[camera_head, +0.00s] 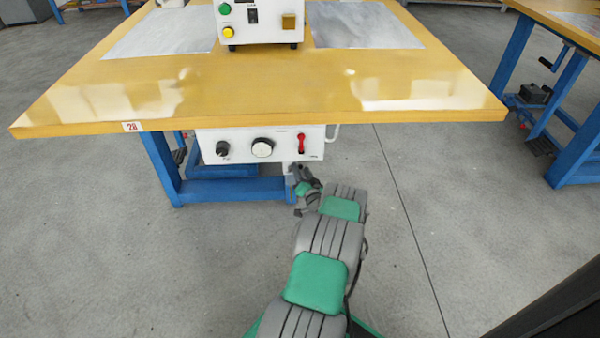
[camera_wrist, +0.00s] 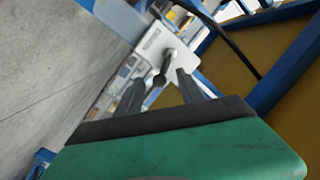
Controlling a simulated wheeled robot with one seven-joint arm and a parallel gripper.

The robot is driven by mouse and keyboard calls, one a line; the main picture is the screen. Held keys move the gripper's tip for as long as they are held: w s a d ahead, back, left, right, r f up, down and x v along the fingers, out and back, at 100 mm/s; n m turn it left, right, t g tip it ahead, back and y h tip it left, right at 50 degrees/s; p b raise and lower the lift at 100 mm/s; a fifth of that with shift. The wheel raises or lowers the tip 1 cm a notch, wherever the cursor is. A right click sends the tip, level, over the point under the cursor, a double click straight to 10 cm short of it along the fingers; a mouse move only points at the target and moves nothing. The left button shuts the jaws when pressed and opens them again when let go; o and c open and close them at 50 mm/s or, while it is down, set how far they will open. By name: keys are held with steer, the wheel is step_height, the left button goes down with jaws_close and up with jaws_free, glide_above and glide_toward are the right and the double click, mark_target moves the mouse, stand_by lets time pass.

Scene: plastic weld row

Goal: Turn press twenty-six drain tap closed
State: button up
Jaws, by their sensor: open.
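In the wrist view, a grey tap-like fitting (camera_wrist: 169,58) with a dark rounded end (camera_wrist: 159,80) sticks out from a white panel or box. My gripper (camera_wrist: 158,88) is open, with one dark finger on each side of the rounded end. I cannot tell whether either finger touches it. In the head view, my gripper (camera_head: 303,178) is just below the right end of the white control box (camera_head: 237,147) under the bench. The fitting there is small and partly hidden by my arm, so its turn position is unclear.
The yellow bench top (camera_head: 270,85) overhangs the control box, and its number label (camera_head: 132,127) may read 28. Blue legs (camera_head: 163,165) stand left of my arm.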

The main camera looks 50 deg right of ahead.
steer(key=shift+w+d, duration=0.1)
steer(key=shift+w, duration=0.15)
steer(key=shift+c, duration=0.5)
